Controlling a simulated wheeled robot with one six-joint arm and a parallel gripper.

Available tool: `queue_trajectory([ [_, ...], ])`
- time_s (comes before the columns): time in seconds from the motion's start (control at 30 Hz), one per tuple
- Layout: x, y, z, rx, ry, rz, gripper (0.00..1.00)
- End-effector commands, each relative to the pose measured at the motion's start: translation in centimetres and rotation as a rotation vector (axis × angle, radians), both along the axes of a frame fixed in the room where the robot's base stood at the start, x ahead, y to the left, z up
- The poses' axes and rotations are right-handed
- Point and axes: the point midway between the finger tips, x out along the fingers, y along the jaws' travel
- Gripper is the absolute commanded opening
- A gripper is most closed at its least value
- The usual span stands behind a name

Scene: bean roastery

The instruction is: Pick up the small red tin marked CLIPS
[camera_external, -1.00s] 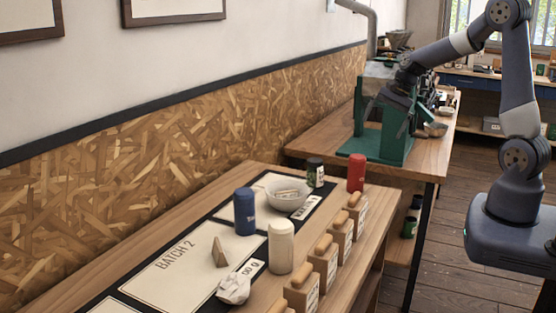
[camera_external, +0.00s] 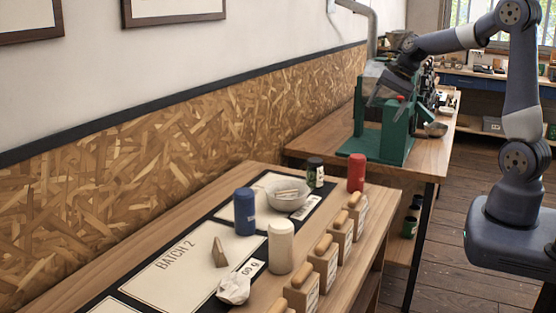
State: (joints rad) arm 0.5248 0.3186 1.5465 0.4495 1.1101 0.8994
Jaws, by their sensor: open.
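A small red tin (camera_external: 356,172) stands upright near the far end of the front bench, beside a wooden-topped block. I cannot read any marking on it from here. My gripper (camera_external: 376,92) is open and empty, and hangs above the green stand on the back table. It is well above and beyond the red tin, apart from it. The fingertips are small and partly lost against the green stand.
The front bench (camera_external: 180,203) holds a blue tin (camera_external: 245,211), a cream canister (camera_external: 281,247), a dark jar (camera_external: 315,172), a white bowl (camera_external: 288,196), crumpled paper (camera_external: 233,289) and several wooden-topped blocks. The green stand (camera_external: 384,143) has a red knob (camera_external: 400,98).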

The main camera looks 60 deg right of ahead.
Motion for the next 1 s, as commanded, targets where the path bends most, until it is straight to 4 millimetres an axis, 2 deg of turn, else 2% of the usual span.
queue_trajectory([
  [0.03,-0.1,0.1,-2.6,0.073,0.002,-0.047,0.77],
  [0.3,0.9,1.1,-4.4,0.505,-0.065,-0.267,0.77],
  [0.43,1.3,0.9,-4.3,0.733,-0.112,-0.347,0.77],
  [0.6,1.3,-0.2,-3.1,1.001,-0.182,-0.4,0.77],
  [0.87,0.2,-2.6,-1.2,1.309,-0.284,-0.403,0.77],
  [0.97,0.3,-2.4,-6.0,1.316,-0.268,-0.41,0.77],
  [1.0,0.3,-2.4,-8.1,1.316,-0.268,-0.41,0.77],
])
